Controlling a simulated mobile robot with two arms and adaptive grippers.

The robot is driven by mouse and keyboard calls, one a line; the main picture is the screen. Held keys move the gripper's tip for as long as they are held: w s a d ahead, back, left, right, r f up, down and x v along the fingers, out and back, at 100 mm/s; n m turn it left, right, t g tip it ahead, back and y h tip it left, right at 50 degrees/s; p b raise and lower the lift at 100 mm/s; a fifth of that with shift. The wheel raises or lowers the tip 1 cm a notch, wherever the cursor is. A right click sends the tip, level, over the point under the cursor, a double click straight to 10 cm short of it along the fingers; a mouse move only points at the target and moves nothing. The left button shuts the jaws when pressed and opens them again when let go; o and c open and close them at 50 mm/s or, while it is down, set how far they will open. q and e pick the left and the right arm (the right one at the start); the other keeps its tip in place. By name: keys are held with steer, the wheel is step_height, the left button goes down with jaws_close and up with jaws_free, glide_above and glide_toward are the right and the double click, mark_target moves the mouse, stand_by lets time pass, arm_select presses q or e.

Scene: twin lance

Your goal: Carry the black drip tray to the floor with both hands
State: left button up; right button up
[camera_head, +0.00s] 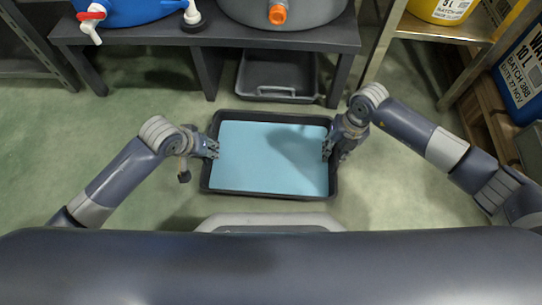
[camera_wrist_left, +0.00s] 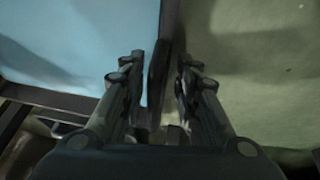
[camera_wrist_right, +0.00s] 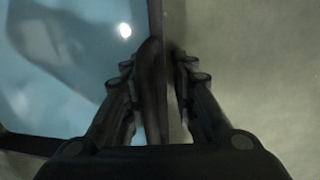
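The black drip tray (camera_head: 268,193) is in front of me in the head view, its inside covered by a flat light-blue surface that looks like liquid. It looks level. My left gripper (camera_head: 213,149) is at its left rim, and the left wrist view shows the tray wall (camera_wrist_left: 159,75) between the two fingers. My right gripper (camera_head: 328,150) is at its right rim, with the tray wall (camera_wrist_right: 153,85) between its fingers. The tray's height above the floor is hard to judge.
A dark bench (camera_head: 215,37) with a blue and a grey container stands behind the tray. Another dark tray (camera_head: 277,77) sits beneath it. A shelf with a yellow container (camera_head: 440,10) and a blue drum (camera_head: 522,75) stand at right.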

steer(key=shift+r, duration=0.15)
arm_select(q)
steer(key=v, duration=1)
arm_select(e)
step_height(320, 180, up, 12)
steer(key=d, duration=0.1)
steer(key=shift+d+f, duration=0.2)
steer(key=shift+d, duration=0.05)
steer(key=shift+s, duration=0.15)
